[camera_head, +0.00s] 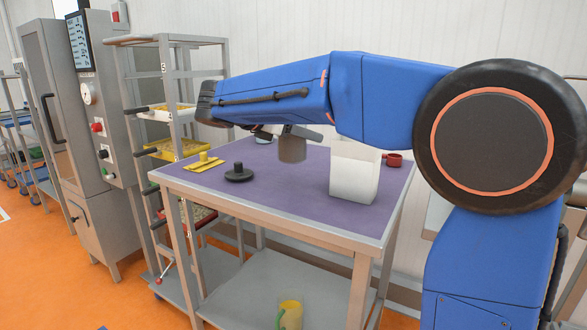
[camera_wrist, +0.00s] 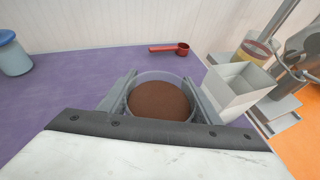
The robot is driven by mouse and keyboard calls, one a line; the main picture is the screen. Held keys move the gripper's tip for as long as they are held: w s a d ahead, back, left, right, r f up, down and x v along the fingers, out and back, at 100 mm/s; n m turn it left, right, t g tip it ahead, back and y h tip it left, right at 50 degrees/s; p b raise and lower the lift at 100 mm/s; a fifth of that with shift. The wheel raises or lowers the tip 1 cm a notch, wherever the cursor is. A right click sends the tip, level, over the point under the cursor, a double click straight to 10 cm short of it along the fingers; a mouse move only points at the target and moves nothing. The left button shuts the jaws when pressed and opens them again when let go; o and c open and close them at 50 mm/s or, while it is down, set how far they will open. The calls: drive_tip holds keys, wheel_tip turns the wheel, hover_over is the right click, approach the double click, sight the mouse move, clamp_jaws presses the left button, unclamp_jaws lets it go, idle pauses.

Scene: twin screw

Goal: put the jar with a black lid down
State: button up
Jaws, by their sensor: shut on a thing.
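My gripper (camera_wrist: 160,90) is shut on a clear jar (camera_wrist: 158,101) filled with brown contents. The jar's top is open in the wrist view; no lid is on it. In the head view the jar (camera_head: 292,149) hangs upright beneath my wrist, over the back middle of the purple table (camera_head: 290,190). I cannot tell whether its base touches the tabletop. A black round piece with an upright knob (camera_head: 238,174), like a lid, lies on the table's front left, apart from the jar.
A white open box (camera_head: 354,175) stands right of the jar. A red scoop (camera_wrist: 170,48) lies behind it. A yellow piece (camera_head: 204,162) lies at the table's left. A blue-lidded jar (camera_wrist: 13,56) stands left in the wrist view. The table's front middle is clear.

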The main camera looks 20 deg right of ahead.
sight(281, 153)
drive_tip(key=shift+f, duration=3.6)
drive_tip(key=shift+f, duration=0.1)
drive_tip(key=o, duration=1.1)
drive_tip(key=shift+o, duration=0.2)
drive_tip(key=shift+a, duration=0.1)
drive_tip(key=v, duration=1.2)
drive_tip(key=shift+s, duration=0.1)
